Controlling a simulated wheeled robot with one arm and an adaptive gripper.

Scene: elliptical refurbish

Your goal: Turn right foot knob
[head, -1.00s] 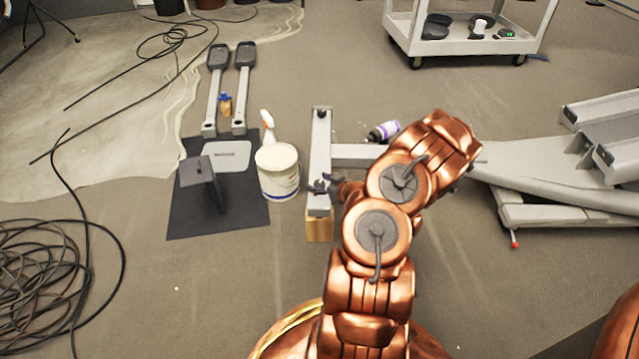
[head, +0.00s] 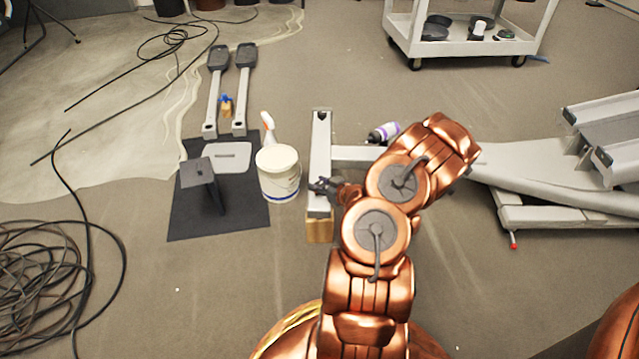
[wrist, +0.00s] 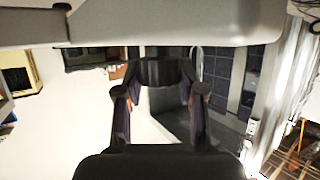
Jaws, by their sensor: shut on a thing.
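The machine's grey crossbar (head: 319,150) lies lengthwise near the middle of the head view, its near end on a wooden block (head: 319,230). My gripper (head: 325,186) is at the near part of this bar. In the wrist view the grey bar (wrist: 160,28) crosses the top. A round black knob (wrist: 162,72) sits just under it, between the two fingers of my gripper (wrist: 160,92). The fingers are shut on the knob, one on each side. In the head view the knob at this end is hidden or too small to make out.
A white bucket (head: 278,172) and a spray bottle (head: 268,127) stand left of the bar. A black mat (head: 240,220) lies further left. A purple-labelled bottle (head: 384,132) lies behind the beam. Coiled cable (head: 50,285) covers the left floor. A white cart (head: 470,45) stands behind.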

